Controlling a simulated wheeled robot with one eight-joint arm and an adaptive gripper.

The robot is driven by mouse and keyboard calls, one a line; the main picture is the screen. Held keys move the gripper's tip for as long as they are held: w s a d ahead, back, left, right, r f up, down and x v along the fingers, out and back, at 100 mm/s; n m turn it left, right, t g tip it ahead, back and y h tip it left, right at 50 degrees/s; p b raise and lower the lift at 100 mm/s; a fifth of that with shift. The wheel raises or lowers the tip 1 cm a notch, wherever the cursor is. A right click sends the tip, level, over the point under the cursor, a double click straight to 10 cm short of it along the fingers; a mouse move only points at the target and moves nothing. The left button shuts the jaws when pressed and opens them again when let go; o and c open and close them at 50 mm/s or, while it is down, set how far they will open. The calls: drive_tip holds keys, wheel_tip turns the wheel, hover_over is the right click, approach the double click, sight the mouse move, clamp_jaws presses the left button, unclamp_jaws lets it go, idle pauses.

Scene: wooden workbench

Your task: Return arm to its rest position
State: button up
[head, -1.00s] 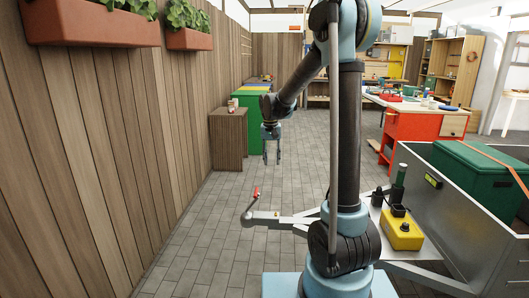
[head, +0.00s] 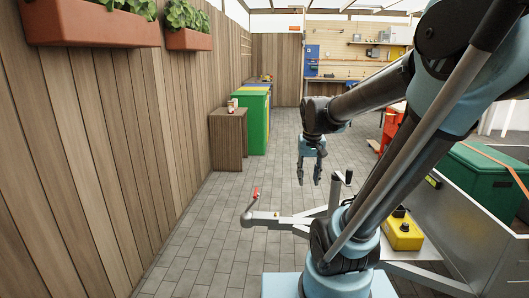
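My gripper (head: 309,178) hangs at the end of my arm, fingers pointing down. It is in the air above the paved floor, in the middle of the head view. Its two fingers are apart with nothing between them. My arm rises from its base at the bottom, leans to the right, and its forearm reaches back left to the gripper. The upper part of the arm is cut off by the top right edge of the picture.
A metal trailer (head: 468,225) holding a green box (head: 487,180) stands at right. A yellow box (head: 403,234) sits by its drawbar, and a red-handled crank (head: 255,195) sticks out left. A wooden fence (head: 110,150) runs along the left. Paving (head: 215,235) between is clear.

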drive_tip(key=s+d+f, duration=0.3)
drive_tip(key=s+f, duration=0.5)
drive_tip(key=s, duration=0.5)
drive_tip(key=shift+d+f+t, duration=0.15)
drive_tip(key=shift+d+t, duration=0.05)
drive_tip(key=shift+t, duration=0.2)
drive_tip(key=shift+s, duration=0.1)
drive_tip(key=shift+w+f, duration=0.2)
drive_tip(key=shift+w, duration=0.25)
